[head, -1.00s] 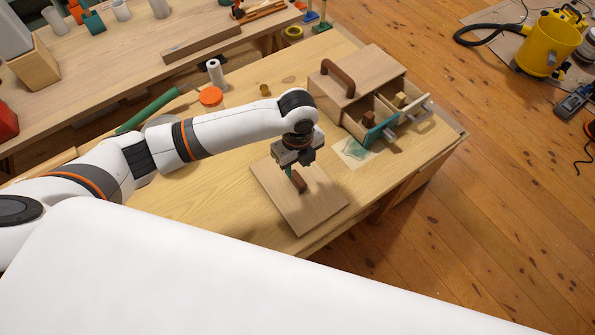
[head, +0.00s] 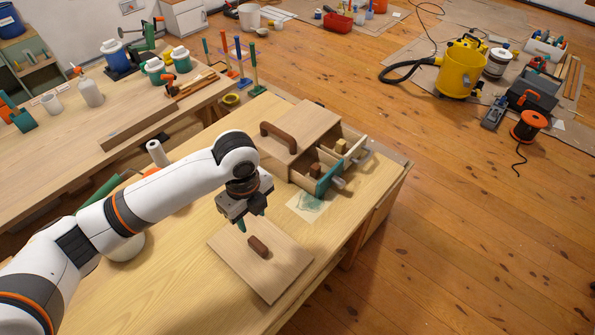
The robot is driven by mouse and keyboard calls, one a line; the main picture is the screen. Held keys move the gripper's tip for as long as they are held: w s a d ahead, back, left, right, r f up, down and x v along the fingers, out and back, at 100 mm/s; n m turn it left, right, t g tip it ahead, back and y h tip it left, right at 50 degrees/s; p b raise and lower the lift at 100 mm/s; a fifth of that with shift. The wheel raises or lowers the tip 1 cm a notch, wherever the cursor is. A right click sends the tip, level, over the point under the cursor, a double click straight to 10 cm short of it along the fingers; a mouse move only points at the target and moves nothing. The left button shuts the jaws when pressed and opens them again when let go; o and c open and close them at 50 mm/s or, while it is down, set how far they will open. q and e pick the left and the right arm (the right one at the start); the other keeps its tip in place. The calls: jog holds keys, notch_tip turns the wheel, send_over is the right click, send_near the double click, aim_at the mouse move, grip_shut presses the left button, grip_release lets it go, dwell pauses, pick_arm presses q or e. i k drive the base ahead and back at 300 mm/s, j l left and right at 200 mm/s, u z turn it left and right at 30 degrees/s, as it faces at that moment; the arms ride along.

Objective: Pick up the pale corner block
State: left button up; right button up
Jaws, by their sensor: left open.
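A pale block (head: 340,146) sits in the farther open drawer of a small wooden cabinet (head: 318,121). A darker brown block (head: 315,170) sits in the nearer, teal-fronted open drawer (head: 327,180). My left gripper (head: 254,222) points down, open and empty. It is to the left of and nearer than the drawers, above a flat wooden board (head: 285,262) with a brown handle-like bar (head: 258,246). The bar lies just below the fingertips and looks apart from them. The pale block's lower part is hidden by the drawer walls. My right gripper is out of view.
A patterned sheet (head: 308,204) lies in front of the drawers. A white roll (head: 157,153) stands behind my left arm. The cabinet top carries an arched brown handle (head: 278,135). A second bench (head: 60,150) with bottles and tools stands at the back left.

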aim_at(340, 144)
jog(key=i+l, duration=0.15)
jog(key=l, duration=0.2)
jog(key=i+l, duration=0.2)
jog(key=l, duration=0.2)
jog(key=i+l, duration=0.15)
jog(key=l, duration=0.2)
jog(key=i+l, duration=0.15)
jog(key=l, duration=0.2)
jog(key=i+l, duration=0.15)
jog(key=l, duration=0.25)
jog(key=i+l+u, duration=0.1)
jog(key=l, duration=0.25)
jog(key=i, duration=0.1)
